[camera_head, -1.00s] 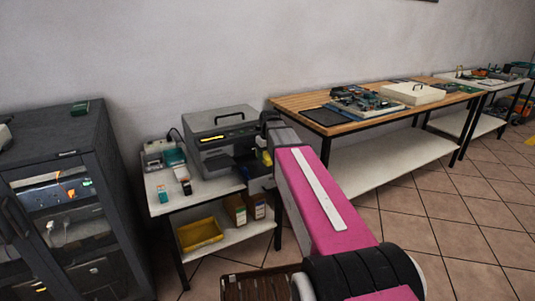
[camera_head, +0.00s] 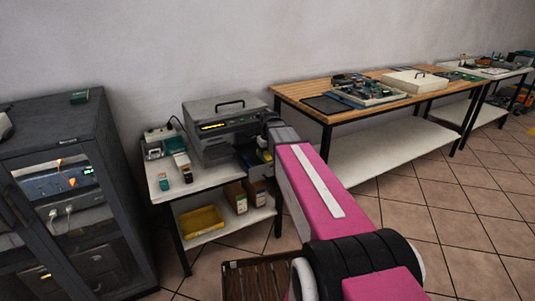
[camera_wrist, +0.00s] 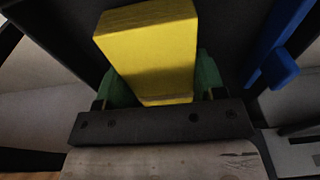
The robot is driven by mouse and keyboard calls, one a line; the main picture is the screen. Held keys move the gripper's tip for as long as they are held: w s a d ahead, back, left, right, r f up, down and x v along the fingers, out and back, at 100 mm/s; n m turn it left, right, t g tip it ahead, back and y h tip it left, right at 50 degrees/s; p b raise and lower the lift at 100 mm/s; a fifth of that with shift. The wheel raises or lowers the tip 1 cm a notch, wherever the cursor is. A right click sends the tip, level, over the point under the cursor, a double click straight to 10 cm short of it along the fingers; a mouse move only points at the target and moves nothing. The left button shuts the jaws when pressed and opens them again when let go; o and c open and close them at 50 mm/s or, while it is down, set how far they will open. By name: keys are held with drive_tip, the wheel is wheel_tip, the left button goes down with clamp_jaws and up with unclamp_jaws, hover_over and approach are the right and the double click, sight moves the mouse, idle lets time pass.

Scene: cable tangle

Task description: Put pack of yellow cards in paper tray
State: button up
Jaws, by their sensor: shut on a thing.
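The pack of yellow cards (camera_wrist: 150,50) is a plain yellow block in the middle of the wrist view. My gripper (camera_wrist: 153,88) is shut on it, with green fingertips on either side. In the head view my gripper (camera_head: 263,154) is at the front right of the grey printer-like machine (camera_head: 212,128), with a bit of yellow showing; my arm hides much of that spot. A dark surface (camera_wrist: 235,30) lies behind the pack in the wrist view. I cannot tell for certain which part is the paper tray.
A blue part (camera_wrist: 279,68) is right of the pack. Small boxes (camera_head: 163,181) stand on the white table's left side. A yellow bin (camera_head: 201,221) and cardboard boxes (camera_head: 236,197) are on its lower shelf. A dark cabinet (camera_head: 75,150) stands left, a wooden-topped table (camera_head: 310,93) right.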

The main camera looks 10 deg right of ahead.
drive_tip(key=shift+f, duration=0.6)
drive_tip(key=o, duration=1)
drive_tip(key=shift+o, duration=0.2)
drive_tip(key=r, duration=0.3)
drive_tip(key=s+r, duration=0.1)
drive_tip(key=r, duration=0.6)
drive_tip(key=shift+s+d+r, duration=0.15)
drive_tip(key=shift+d+r, duration=0.05)
drive_tip(key=shift+r, duration=0.2)
